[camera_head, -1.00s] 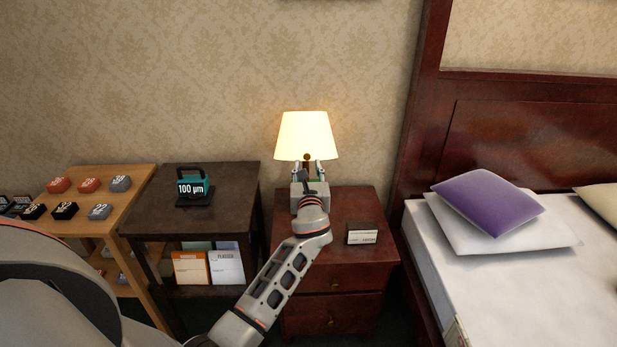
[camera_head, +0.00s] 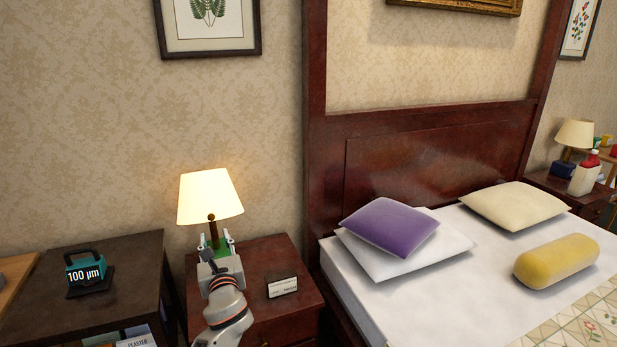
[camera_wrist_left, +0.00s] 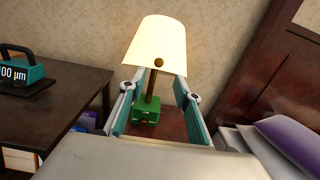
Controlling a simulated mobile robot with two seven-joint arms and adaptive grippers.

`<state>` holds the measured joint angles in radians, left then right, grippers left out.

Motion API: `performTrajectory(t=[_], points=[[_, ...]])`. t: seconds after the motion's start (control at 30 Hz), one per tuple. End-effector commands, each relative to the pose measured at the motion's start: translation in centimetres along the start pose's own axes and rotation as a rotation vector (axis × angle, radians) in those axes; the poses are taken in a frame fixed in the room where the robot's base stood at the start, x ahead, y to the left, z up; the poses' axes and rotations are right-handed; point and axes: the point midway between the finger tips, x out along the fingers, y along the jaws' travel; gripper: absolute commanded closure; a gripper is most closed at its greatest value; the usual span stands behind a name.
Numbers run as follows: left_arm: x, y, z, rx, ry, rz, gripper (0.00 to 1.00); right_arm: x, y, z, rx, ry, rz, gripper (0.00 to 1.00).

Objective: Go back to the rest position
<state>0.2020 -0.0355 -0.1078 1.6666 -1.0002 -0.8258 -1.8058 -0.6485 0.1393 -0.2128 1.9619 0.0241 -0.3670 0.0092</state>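My left gripper (camera_head: 217,243) is open in front of the lit table lamp (camera_head: 209,196) on the dark red nightstand (camera_head: 258,258). In the left wrist view the lamp's green base (camera_wrist_left: 146,111) shows between the two spread fingers (camera_wrist_left: 157,84), with a gap on either side. The lamp stands upright, with a cream shade and a brown stem. I cannot tell how far the fingertips reach past the base. My right gripper is out of view.
A small white card (camera_head: 282,288) stands on the nightstand, right of my gripper. A dark table (camera_head: 130,260) with a teal "100 µm" device (camera_head: 86,270) is at left. The bed (camera_head: 350,262) with pillows is at right.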

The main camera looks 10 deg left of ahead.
Motion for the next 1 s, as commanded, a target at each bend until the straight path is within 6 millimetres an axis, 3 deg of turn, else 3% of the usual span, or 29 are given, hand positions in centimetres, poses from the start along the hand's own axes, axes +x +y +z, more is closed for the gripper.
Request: performTrajectory(t=[0.17,0.27,0.4,0.6,0.8,0.9,1.0], points=[[-2.9,0.1,-6.0,-0.258,0.116,-0.066,0.67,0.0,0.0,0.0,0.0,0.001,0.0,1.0],[-6.6,0.2,-11.4,-0.553,0.252,-0.103,0.67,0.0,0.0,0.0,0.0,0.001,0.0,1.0],[-13.1,0.5,-18.2,-1.014,0.475,-0.086,0.67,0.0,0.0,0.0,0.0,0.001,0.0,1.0],[-23.7,1.6,-25.0,-1.67,0.794,0.114,0.67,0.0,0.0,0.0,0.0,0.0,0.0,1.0],[-32.7,3.0,-27.8,-2.199,1.007,0.451,0.67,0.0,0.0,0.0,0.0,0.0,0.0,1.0],[-35.3,3.5,-28.2,-2.356,1.054,0.588,0.67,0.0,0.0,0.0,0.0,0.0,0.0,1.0],[-36.7,3.7,-28.4,-2.44,1.073,0.67,0.67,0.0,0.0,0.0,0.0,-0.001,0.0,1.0]])
